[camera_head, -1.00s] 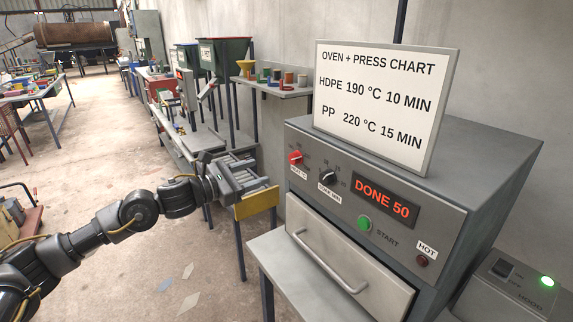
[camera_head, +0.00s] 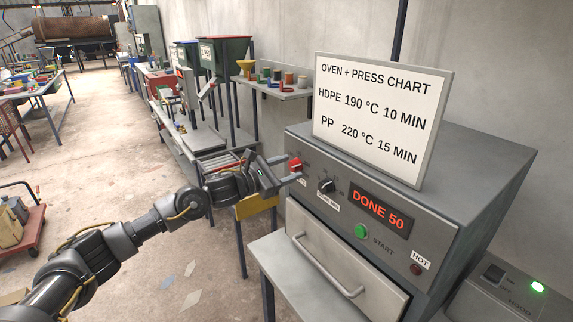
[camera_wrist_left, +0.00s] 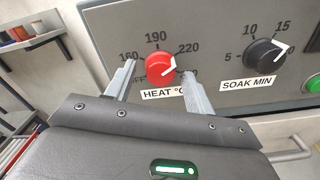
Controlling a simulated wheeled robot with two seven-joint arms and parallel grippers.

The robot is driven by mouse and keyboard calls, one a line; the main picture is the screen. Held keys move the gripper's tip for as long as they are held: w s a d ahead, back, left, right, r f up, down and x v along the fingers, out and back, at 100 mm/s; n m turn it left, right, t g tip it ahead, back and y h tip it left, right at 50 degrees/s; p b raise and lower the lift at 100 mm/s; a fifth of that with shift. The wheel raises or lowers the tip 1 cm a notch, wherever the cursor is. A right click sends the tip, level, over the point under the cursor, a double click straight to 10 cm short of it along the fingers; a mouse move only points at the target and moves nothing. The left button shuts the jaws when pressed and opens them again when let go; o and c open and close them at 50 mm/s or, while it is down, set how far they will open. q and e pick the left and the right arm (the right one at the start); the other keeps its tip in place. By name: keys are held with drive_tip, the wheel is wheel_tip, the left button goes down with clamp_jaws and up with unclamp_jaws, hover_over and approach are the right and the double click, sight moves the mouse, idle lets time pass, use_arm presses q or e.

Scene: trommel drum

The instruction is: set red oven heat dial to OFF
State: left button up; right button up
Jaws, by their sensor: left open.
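The red heat dial (camera_head: 295,164) is on the left of the grey oven's (camera_head: 450,170) front panel. In the left wrist view the red dial (camera_wrist_left: 160,67) has a white pointer aimed up and right, near the 220 mark; the OFF mark at its left is partly hidden by a finger. My left gripper (camera_head: 291,170) is open, its fingertips at the dial. In the left wrist view my left gripper's fingers (camera_wrist_left: 158,80) stand on either side of the dial; I cannot tell whether they touch it. My right gripper is not in view.
A black soak dial (camera_head: 327,186) sits right of the red dial. The display (camera_head: 381,209) reads DONE 50, above a green start button (camera_head: 362,231) and a HOT lamp (camera_head: 416,269). The drawer handle (camera_head: 328,265) juts out below. A chart (camera_head: 380,118) stands on the oven.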

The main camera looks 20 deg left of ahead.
use_arm(q)
drive_tip(key=shift+w+d, duration=0.1)
drive_tip(key=shift+w, duration=0.05)
drive_tip(key=shift+c, duration=0.2)
drive_tip(key=c, duration=0.9)
drive_tip(key=shift+c, duration=0.2)
